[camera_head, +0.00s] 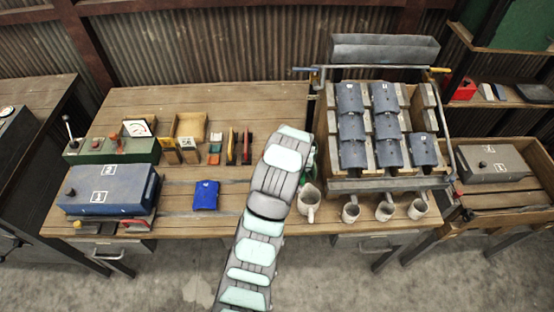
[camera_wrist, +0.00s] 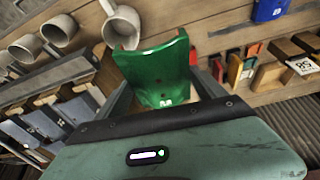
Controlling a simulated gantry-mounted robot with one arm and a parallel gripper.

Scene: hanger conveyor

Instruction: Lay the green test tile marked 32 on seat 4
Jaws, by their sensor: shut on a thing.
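In the wrist view my gripper (camera_wrist: 164,92) is shut on a green curved tile (camera_wrist: 155,68), with a finger on either side of it. A small white mark shows near the tile's lower edge; I cannot read it clearly. In the head view only a sliver of the green tile (camera_head: 308,164) shows past my arm, left of the rack, and my gripper is hidden. The slanted rack (camera_head: 404,183) at the right holds several dark grey tiles (camera_head: 352,127) in columns. I cannot make out which place is seat 4. A blue tile (camera_head: 206,195) lies flat on the bench.
Several pale mugs (camera_head: 384,210) stand along the rack's front edge. A metal rail (camera_head: 316,92) runs behind the rack, with a grey trough (camera_head: 385,48) above. A large blue box (camera_head: 108,190) sits on the bench at left. Bare wood (camera_head: 255,100) lies behind my arm.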

